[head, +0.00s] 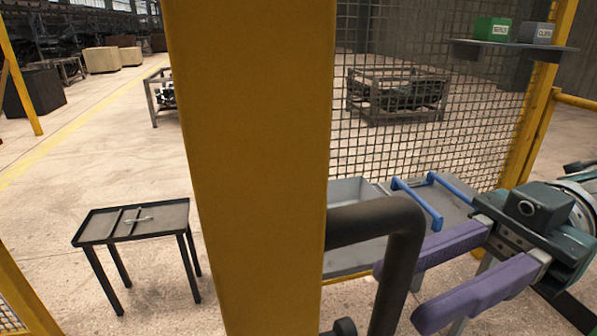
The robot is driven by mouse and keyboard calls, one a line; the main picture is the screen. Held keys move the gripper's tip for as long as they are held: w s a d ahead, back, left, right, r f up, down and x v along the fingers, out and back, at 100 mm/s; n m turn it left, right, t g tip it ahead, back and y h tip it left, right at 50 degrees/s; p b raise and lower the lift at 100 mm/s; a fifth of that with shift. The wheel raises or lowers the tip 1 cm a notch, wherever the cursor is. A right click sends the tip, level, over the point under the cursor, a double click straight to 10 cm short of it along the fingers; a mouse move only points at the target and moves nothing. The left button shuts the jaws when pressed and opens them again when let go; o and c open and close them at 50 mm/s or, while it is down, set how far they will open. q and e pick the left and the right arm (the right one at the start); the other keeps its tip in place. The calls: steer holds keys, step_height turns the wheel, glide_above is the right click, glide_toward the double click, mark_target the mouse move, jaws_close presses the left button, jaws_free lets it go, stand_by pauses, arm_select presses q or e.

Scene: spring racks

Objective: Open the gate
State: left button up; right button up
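The gate's wide yellow post (250,170) stands upright close in front of me, with dark wire mesh (450,150) to its right. A thick black bent handle (397,225) sticks out from the post's right side and turns downward. My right gripper (403,293) is open, its two purple fingers apart and pointing left at the handle. The handle's downward bar overlaps the upper fingertip in the picture. I cannot tell whether they touch or whether the bar is between the fingers. My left gripper is not in view.
A small black table (135,222) with a tray-like top stands left of the post. A grey bin and tray with blue handles (418,203) sit behind the handle. A shelf (510,48) at upper right holds a green box (492,29) and a grey box (531,33). Floor at left is mostly clear.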

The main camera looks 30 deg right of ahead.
steer(key=s+d+b, duration=0.1)
steer(key=d+b, duration=0.1)
steer(key=d, duration=0.6)
steer(key=shift+s+d+b, duration=0.2)
steer(key=shift+b, duration=0.15)
